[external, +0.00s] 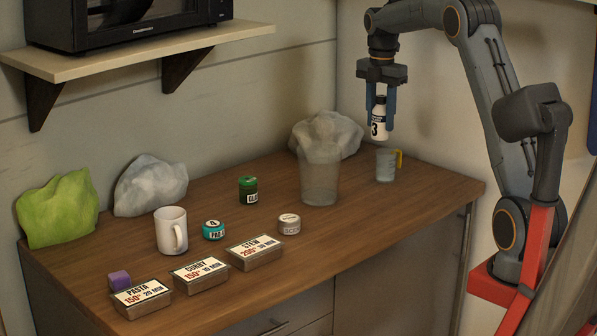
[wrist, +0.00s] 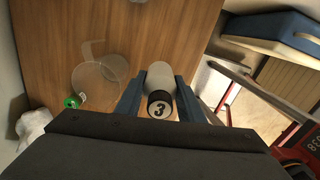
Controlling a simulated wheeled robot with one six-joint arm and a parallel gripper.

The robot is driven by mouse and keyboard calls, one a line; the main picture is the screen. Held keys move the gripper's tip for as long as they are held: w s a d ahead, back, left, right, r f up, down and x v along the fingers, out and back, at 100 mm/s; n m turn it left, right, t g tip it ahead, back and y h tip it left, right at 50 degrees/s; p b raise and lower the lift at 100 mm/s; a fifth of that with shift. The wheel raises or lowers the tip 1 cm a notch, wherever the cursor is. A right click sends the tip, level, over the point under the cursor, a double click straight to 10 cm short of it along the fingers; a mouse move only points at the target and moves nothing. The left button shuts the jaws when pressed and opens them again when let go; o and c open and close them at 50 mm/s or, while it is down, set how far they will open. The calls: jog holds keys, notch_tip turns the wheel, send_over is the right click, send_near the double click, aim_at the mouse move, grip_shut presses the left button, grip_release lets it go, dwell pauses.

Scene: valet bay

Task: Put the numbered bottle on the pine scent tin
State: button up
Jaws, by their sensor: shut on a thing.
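No label clearly reads pine scent. A teal tin marked 4 (external: 213,230), a small tin with a pale lid (external: 289,223) and a dark green jar (external: 248,190) stand apart on the counter, left of my gripper.
A white mug (external: 171,230), several labelled meal boxes (external: 257,258) and a purple block (external: 120,280) are further left. Crumpled cloths (external: 150,187) line the wall.

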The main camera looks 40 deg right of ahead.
jog(key=w+a, duration=0.4)
jog(key=a, duration=0.8)
jog(key=p, duration=0.1)
send_over(290, 218)
jog(key=shift+w+f+p, duration=0.1)
jog(key=shift+f+p, duration=1.65)
jog(key=shift+f, duration=5.75)
jog(key=shift+f, duration=0.15)
jog(key=o, duration=1.1)
jog(key=shift+o, duration=0.2)
notch_tip(290, 218, up, 12)
jog(key=b, duration=0.4)
jog(key=shift+r, duration=0.2)
